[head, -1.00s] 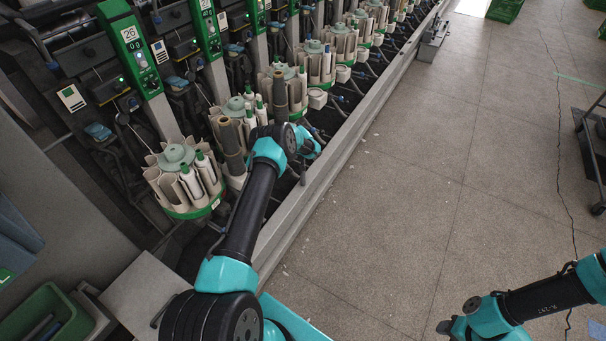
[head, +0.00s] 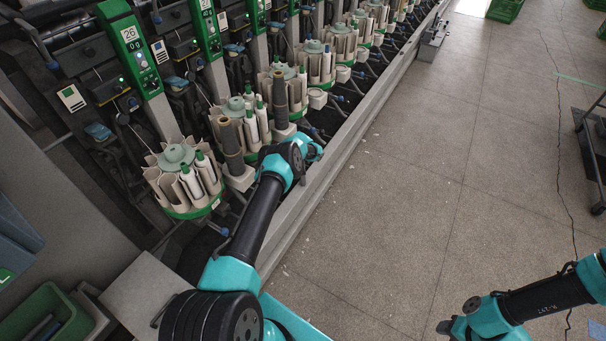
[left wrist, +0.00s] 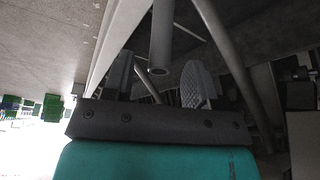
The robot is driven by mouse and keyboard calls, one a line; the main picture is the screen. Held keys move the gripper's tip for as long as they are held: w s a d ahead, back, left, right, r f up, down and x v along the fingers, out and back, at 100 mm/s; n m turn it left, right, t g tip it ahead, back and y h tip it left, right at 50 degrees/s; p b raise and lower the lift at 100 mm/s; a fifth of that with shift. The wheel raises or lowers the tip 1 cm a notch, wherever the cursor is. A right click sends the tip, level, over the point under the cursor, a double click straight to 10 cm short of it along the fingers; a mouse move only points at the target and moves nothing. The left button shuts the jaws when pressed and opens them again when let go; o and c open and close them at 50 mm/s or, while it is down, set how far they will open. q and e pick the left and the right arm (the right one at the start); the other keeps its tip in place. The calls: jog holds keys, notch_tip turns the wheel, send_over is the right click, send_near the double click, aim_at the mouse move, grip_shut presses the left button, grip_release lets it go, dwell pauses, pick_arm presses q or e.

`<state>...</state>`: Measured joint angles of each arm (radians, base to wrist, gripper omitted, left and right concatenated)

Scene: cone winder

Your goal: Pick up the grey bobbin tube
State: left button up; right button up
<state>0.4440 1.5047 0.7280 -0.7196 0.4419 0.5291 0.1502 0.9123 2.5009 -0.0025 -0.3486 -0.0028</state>
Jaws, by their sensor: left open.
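In the left wrist view a grey tube (left wrist: 162,40) with a hollow round end reaches down from the top edge. Its end lies between the two fingers of my left gripper (left wrist: 158,66), with gaps visible on both sides. The gripper is open. I cannot tell whether this tube is the grey bobbin tube. In the head view my left wrist is over the machine's front rail, and its fingers are hidden.
Round magazines (head: 180,185) with white tubes line the winder. The grey front rail (head: 345,150) runs beside my left wrist. A green bin (head: 48,312) is at lower left. A wheeled cart (head: 592,150) stands at far right. The floor (head: 430,190) between is clear.

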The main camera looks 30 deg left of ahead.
pick_arm(q)
jog(key=shift+w+a+f, duration=0.1)
jog(key=shift+w+f, duration=0.15)
jog(key=shift+f, duration=0.45)
grip_shut()
dwell(0.6)
